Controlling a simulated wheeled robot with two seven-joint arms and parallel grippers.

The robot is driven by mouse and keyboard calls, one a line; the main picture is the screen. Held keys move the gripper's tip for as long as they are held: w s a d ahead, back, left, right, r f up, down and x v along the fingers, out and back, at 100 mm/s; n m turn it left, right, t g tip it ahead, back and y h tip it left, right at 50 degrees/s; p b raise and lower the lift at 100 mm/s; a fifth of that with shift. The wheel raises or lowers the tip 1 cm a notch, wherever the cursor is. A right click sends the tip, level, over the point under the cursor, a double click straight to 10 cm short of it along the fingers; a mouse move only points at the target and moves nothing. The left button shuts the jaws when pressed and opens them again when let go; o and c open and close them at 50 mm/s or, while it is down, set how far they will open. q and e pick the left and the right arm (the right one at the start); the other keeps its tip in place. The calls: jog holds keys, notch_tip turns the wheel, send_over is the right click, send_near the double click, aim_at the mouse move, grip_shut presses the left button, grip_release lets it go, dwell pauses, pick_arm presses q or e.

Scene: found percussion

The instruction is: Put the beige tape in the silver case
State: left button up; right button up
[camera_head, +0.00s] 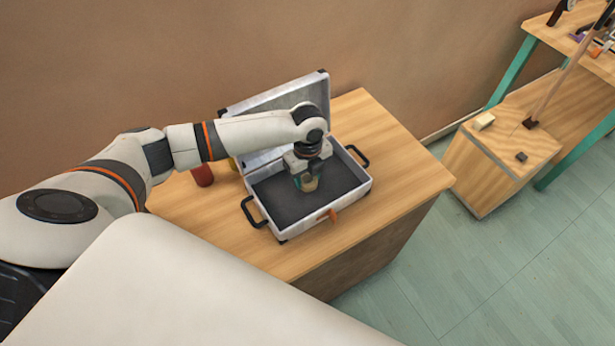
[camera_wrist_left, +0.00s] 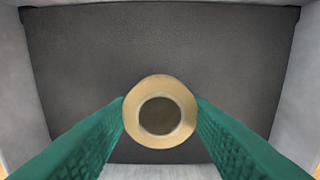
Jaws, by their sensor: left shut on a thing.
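The silver case (camera_head: 291,220) stands open on the wooden table, its lid raised at the back and its inside dark grey. My left gripper (camera_head: 305,182) points down into the case and is shut on the beige tape (camera_head: 311,185). In the left wrist view the tape (camera_wrist_left: 160,88) is a beige ring held between the two green fingers, with the dark case floor (camera_wrist_left: 230,55) behind it. I cannot tell whether the tape touches the floor. My right gripper is not in view.
A red object (camera_head: 202,175) stands on the table (camera_head: 400,170) left of the case, with something yellow partly hidden beside it. The table's right side is clear. A wooden box (camera_head: 500,160) with small blocks and a green-legged bench (camera_head: 512,70) stand to the right.

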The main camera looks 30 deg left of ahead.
aim_at(308, 179)
pick_arm(q)
jog(key=shift+f, duration=0.85)
jog(key=o, duration=1)
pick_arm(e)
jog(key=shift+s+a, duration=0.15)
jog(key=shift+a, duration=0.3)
pick_arm(q)
jog(key=shift+r, duration=0.5)
notch_tip(308, 179, up, 11)
jog(key=shift+r+b, duration=0.15)
jog(key=shift+b, duration=0.2)
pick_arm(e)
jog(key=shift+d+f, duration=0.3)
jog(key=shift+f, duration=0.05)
